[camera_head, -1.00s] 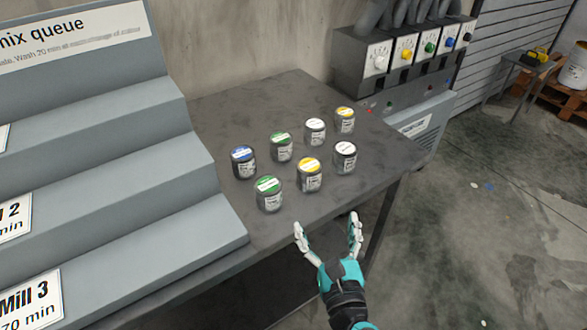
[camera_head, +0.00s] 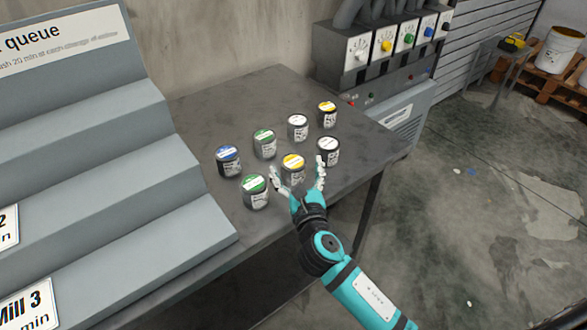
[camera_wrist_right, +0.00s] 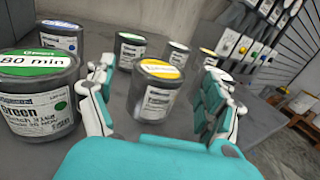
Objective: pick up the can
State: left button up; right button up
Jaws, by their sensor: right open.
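Several small cans with coloured lids stand upright on the dark table. The front yellow-lidded can (camera_head: 292,168) is straight ahead of my right gripper (camera_head: 298,178). In the right wrist view that yellow can (camera_wrist_right: 157,92) stands between the two open fingers, a little beyond them, and nothing is held. The front green-lidded can (camera_head: 256,192) is just left of the left finger. A white-lidded can (camera_head: 328,151) is close behind the right finger. Behind stand a blue-lidded can (camera_head: 228,162), another green one (camera_head: 264,144), another white one (camera_head: 298,127) and another yellow one (camera_head: 327,114). My left gripper is out of view.
A grey stepped rack (camera_head: 130,190) borders the cans on the left. A dispenser unit (camera_head: 385,60) with coloured knobs stands behind the table (camera_head: 200,110). The table's right part is bare. A bucket (camera_head: 560,48) sits on a pallet far right.

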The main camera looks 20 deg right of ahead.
aim_at(291, 155)
jog(key=shift+w+d, duration=0.1)
jog(key=shift+w, duration=1.4)
jog(key=c, duration=1.2)
jog(key=shift+c, duration=1)
jog(key=shift+r, duration=0.1)
